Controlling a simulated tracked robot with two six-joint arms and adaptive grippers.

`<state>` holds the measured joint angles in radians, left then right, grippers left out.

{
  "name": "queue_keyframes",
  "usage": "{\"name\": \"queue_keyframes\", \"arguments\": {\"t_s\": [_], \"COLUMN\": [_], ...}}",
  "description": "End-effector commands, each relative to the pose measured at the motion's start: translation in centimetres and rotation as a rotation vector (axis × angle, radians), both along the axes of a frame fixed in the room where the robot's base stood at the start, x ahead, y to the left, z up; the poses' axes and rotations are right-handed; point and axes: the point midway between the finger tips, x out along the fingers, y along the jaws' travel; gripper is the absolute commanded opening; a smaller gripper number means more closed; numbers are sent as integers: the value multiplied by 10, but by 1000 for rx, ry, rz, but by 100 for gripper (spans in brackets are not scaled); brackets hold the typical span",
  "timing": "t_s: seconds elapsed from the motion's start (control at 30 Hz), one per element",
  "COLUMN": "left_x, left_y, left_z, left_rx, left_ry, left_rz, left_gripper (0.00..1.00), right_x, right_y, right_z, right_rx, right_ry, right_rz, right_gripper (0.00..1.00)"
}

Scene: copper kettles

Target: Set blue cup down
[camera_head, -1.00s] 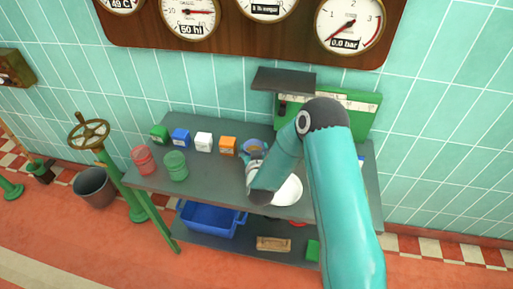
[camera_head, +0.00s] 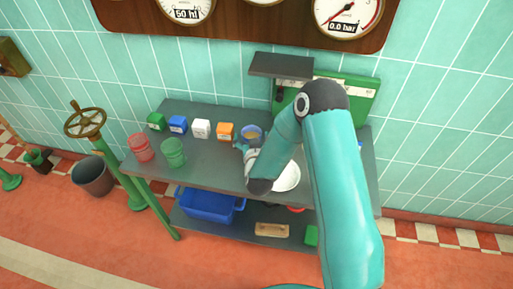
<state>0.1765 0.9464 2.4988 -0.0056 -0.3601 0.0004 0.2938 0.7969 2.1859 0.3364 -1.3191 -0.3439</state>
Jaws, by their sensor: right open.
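The blue cup (camera_head: 251,132) stands upright on the grey table (camera_head: 215,160), just right of the orange box, with a brownish content showing inside. My right gripper (camera_head: 243,147) is close in front of the cup, at its near left side, and is open. My right arm comes in from the lower right and hides part of the gripper and the table. A white plate (camera_head: 287,178) is partly hidden behind the arm. My left gripper is not in view.
Green, blue, white and orange boxes (camera_head: 226,131) stand along the table's back. A red glass (camera_head: 141,147) and a green glass (camera_head: 173,152) stand at the left. A green scale-like device (camera_head: 350,97) stands at the back right. A blue crate (camera_head: 208,206) is on the lower shelf.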

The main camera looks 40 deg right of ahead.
Motion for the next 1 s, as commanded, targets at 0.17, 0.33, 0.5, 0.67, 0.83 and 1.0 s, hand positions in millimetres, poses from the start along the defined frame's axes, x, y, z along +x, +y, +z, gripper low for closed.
{"name": "queue_keyframes", "arguments": {"t_s": [0.17,0.33,0.5,0.67,0.83,1.0], "left_x": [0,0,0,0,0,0], "left_y": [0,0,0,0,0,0], "left_z": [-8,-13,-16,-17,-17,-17], "left_rx": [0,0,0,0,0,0], "left_ry": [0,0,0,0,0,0], "left_rz": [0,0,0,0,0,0], "left_gripper": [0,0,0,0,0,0], "right_x": [-28,-56,-75,-83,-84,-84], "right_y": [19,36,48,52,52,52], "right_z": [9,19,27,30,31,30], "right_rx": [-1,-1,0,-1,-2,-2], "right_ry": [1,0,0,0,0,0], "right_rz": [3,4,1,0,-1,-1], "right_gripper": [93,93,93,93,93,93]}}
